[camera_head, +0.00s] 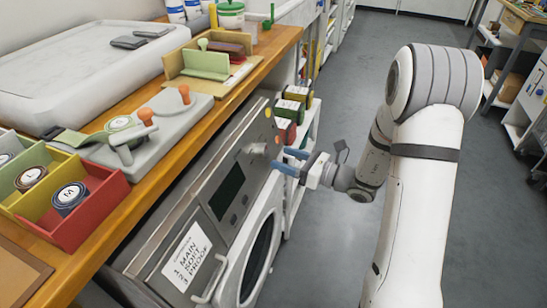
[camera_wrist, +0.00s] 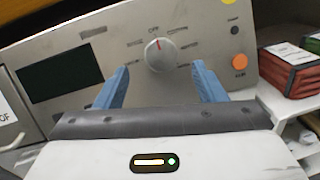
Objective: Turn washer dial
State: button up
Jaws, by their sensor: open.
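The washer (camera_head: 195,225) stands under the wooden counter, with its control panel facing my arm. Its dial (camera_wrist: 161,55) is a round silver knob with a red mark near the top, in the upper middle of the wrist view. The dial also shows in the head view (camera_head: 258,149), just left of my fingertips. My gripper (camera_wrist: 162,82) is open and empty, with blue fingers apart on the left and right of the dial in the picture. The fingertips appear lower than the dial there, and I cannot tell whether they touch it. In the head view my gripper (camera_head: 284,160) is close to the panel.
A dark display (camera_wrist: 62,76) is left of the dial. An orange button (camera_wrist: 239,62) and a yellow one (camera_wrist: 236,3) are on its right. Folded red cloth packs (camera_wrist: 288,70) lie on a shelf beside the washer. The grey floor (camera_head: 345,80) is clear around my arm.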

aim_at(268, 153)
jog(key=shift+x, duration=2.4)
jog(key=c, duration=0.9)
jog(key=shift+d, duration=0.3)
jog(key=shift+c, duration=0.5)
jog(key=shift+a+n+b, duration=0.25)
jog(key=shift+n+b, duration=0.05)
jog(key=shift+b, duration=0.25)
jog(key=n+g+b, duration=0.1)
jog(key=n+b, duration=0.1)
jog(key=n, duration=0.1)
jog(key=shift+f+y, duration=0.15)
jog(key=shift+y, duration=0.25)
jog(key=n+g+b, duration=0.1)
jog(key=n+b, duration=0.1)
jog(key=n, duration=0.1)
jog(key=n+g+b, duration=0.2)
jog(key=n, duration=0.2)
jog(key=shift+w+n+y, duration=0.1)
jog(key=shift+n+y, duration=0.2)
jog(key=shift+y, duration=0.1)
